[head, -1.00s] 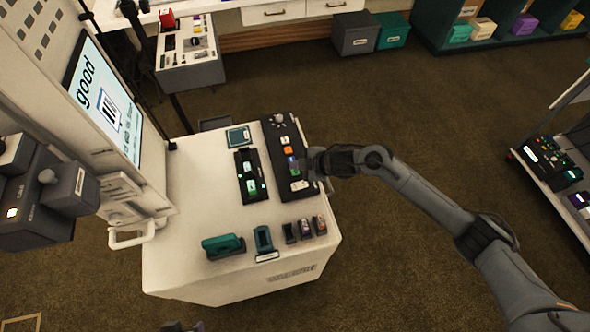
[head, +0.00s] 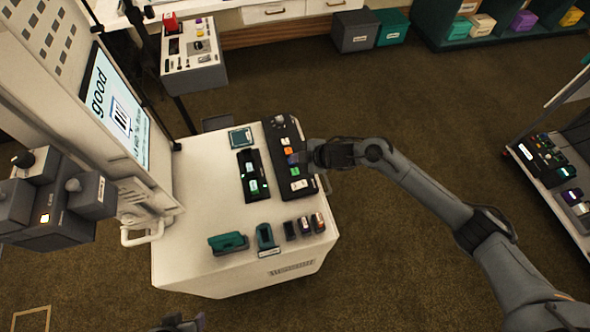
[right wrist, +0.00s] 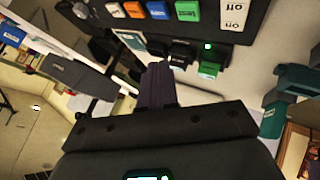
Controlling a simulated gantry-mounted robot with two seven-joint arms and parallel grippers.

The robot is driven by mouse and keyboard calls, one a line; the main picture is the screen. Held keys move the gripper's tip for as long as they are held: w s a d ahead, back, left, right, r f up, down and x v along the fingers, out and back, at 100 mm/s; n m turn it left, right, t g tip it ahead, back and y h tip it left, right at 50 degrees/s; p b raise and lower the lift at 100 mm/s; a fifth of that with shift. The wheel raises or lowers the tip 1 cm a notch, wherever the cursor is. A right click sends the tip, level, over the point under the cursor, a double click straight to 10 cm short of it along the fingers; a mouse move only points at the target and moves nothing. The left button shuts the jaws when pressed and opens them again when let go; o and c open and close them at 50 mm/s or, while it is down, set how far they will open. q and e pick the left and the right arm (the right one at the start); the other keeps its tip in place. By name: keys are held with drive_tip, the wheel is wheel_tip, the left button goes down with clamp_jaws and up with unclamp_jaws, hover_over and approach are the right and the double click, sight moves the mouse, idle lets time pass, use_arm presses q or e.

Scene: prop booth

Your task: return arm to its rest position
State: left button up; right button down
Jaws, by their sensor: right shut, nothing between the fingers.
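My right gripper (head: 299,159) is shut and empty. In the head view it is at the right edge of the black button panel (head: 277,131) on the white cart, close over its blue button. In the right wrist view its dark fingers (right wrist: 157,82) are together, pointing at the panel (right wrist: 255,38) with its orange, blue and green buttons. I cannot tell whether the fingertips touch anything. My right arm reaches in from the lower right. A dark shape at the bottom edge of the head view may be part of my left gripper; its jaws cannot be made out.
The white cart (head: 200,190) also holds a black device with green lights (head: 252,176), a teal block (head: 228,243) and several small items at its front. A screen (head: 118,108) stands at left. A rack (head: 560,168) stands at right. Open carpet lies between rack and cart.

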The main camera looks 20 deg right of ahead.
idle(0.4)
drive_tip(key=shift+m+t, duration=0.3)
drive_tip(key=shift+m, duration=0.5)
drive_tip(key=s+a, duration=0.2)
drive_tip(key=s+a+f, duration=0.1)
drive_tip(key=s+a, duration=0.1)
drive_tip(key=shift+s+a, duration=0.1)
drive_tip(key=shift+a, duration=0.15)
drive_tip(key=s+d+r+m+g+h, duration=0.1)
drive_tip(key=s+d+m+g+h, duration=0.2)
drive_tip(key=s, duration=0.7)
drive_tip(key=s+d+r+m+p, duration=0.1)
drive_tip(key=s+d+m, duration=0.1)
drive_tip(key=s+m, duration=0.55)
drive_tip(key=s+d+r+m+g+h, duration=0.1)
drive_tip(key=s+d+m+g+h, duration=0.15)
drive_tip(key=s, duration=0.85)
wheel_tip(320, 180, up, 28)
drive_tip(key=t+p, duration=0.1)
drive_tip(key=p, duration=2.7)
drive_tip(key=shift+d+p, duration=0.25)
drive_tip(key=shift+p, duration=0.15)
